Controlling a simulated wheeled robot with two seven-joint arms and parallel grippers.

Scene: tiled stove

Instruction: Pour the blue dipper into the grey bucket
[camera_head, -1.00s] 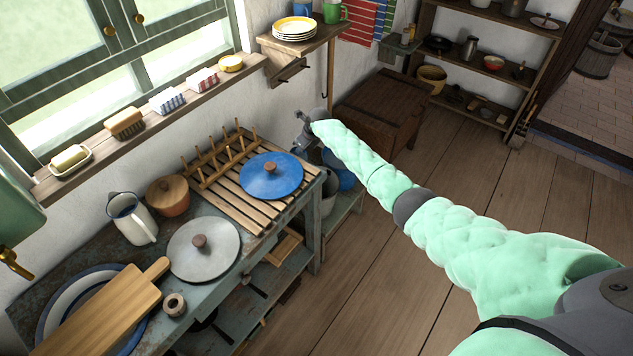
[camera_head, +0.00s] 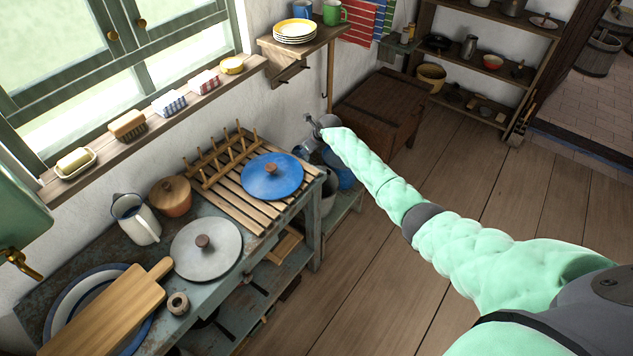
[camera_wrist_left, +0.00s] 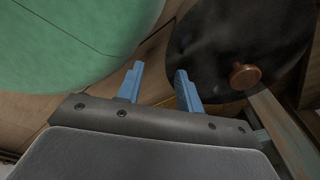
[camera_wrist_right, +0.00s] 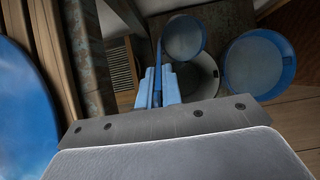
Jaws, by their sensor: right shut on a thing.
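My right gripper (camera_wrist_right: 158,88) is shut on the handle of the blue dipper (camera_wrist_right: 184,38). In the right wrist view the dipper's round bowl overlaps the far part of the grey bucket (camera_wrist_right: 209,82). Whether its bowl holds liquid, I cannot tell. The grey bucket also shows in the head view (camera_head: 327,190), beyond the table's end, partly hidden. There my right gripper (camera_head: 312,124) is above the buckets. My left gripper (camera_wrist_left: 160,84) is open and empty in the left wrist view; it is out of the head view.
A blue bucket (camera_wrist_right: 260,66) stands beside the grey one. A blue lid (camera_head: 272,180) lies on the slatted rack (camera_head: 232,190) on the table near my right gripper. A wooden chest (camera_head: 378,110) stands behind. The floor (camera_head: 400,260) at right is clear.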

